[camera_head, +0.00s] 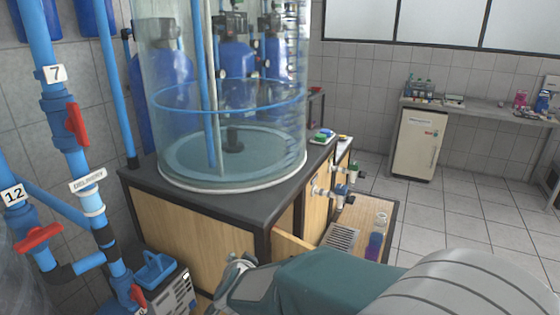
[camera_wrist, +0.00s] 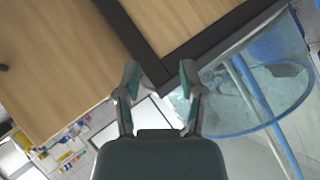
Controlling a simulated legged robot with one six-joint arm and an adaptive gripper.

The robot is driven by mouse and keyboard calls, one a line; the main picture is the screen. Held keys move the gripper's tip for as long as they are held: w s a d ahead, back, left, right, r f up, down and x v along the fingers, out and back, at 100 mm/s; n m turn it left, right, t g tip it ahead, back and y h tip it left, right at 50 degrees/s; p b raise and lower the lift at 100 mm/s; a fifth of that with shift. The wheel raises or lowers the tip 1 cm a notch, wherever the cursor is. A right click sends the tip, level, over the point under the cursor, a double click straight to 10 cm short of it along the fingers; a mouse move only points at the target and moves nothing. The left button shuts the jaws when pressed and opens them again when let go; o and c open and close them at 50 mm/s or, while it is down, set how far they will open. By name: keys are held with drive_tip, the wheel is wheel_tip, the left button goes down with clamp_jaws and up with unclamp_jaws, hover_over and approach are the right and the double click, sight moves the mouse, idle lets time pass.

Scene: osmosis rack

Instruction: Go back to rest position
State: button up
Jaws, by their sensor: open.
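My gripper (camera_wrist: 159,82) is open in the wrist view, its two fingers spread apart with nothing held between them. The dark frame edge of the wooden cabinet (camera_wrist: 65,60) lies beyond the fingertips; I cannot tell how far off. In the head view my arm reaches in from the lower right, and my gripper (camera_head: 232,268) is partly visible in front of the wooden cabinet (camera_head: 195,215). The clear water tank (camera_head: 235,165) stands on the cabinet's dark top, and it also shows tilted at the right of the wrist view (camera_wrist: 255,95).
Blue pipes with a red valve handle (camera_head: 76,122) and another red handle (camera_head: 38,238) run down the left. Small taps (camera_head: 340,193) stick out of the cabinet's right side, above an open drawer or low shelf (camera_head: 385,222). Tiled floor (camera_head: 440,225) is free at right, before a white cabinet (camera_head: 418,143).

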drive_tip(key=s+d+r+n+g+y, duration=0.1)
drive_tip(key=s+d+r+n+y, duration=0.15)
drive_tip(key=s+d+r, duration=0.35)
drive_tip(key=s+d+r+n+g+h, duration=0.2)
drive_tip(key=s+d+n+g+h, duration=0.1)
drive_tip(key=s+d, duration=1.4)
drive_tip(key=shift+s+d+g+h, duration=0.45)
drive_tip(key=shift+g+h, duration=0.3)
drive_tip(key=shift+g, duration=0.25)
drive_tip(key=shift+w+n, duration=0.1)
drive_tip(key=shift+n, duration=0.15)
